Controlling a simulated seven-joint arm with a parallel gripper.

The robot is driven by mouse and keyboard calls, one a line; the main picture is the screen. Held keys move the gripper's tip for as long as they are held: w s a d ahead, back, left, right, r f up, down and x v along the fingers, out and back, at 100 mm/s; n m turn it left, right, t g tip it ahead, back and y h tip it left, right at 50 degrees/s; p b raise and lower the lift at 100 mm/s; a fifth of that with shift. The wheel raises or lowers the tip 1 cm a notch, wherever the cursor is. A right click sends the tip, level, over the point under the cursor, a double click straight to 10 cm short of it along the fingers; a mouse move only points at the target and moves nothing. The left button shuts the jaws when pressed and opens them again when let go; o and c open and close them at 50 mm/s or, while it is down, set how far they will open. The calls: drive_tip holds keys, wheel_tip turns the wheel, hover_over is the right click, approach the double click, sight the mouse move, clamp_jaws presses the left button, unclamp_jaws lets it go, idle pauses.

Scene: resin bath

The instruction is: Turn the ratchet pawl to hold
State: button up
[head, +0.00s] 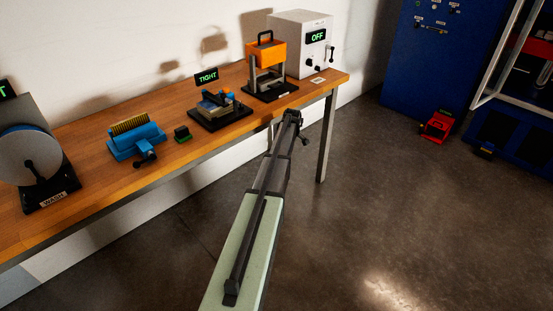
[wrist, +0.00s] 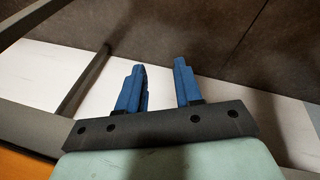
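A small device (head: 220,113) on a dark base stands mid-bench in the head view, with a green-lettered TIGHT sign (head: 207,76) above it. It has a blue body and small metal and dark parts. It may carry the ratchet pawl, but I cannot make out a pawl or its setting. My gripper (wrist: 160,82) shows in the wrist view with its two blue fingers apart and nothing between them. In the head view my arm reaches to the bench's front edge, right of this device; the fingers cannot be made out there.
A bench leg (wrist: 82,78) is near my gripper. Open floor lies right.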

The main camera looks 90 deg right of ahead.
drive_tip(key=w+a+f, duration=0.2)
drive_tip(key=w+f, duration=0.2)
drive_tip(key=f, duration=0.1)
drive_tip(key=shift+w+a+f+n, duration=0.15)
drive_tip(key=shift+w+a+n, duration=0.1)
drive_tip(key=shift+w+n, duration=0.1)
drive_tip(key=shift+o, duration=0.4)
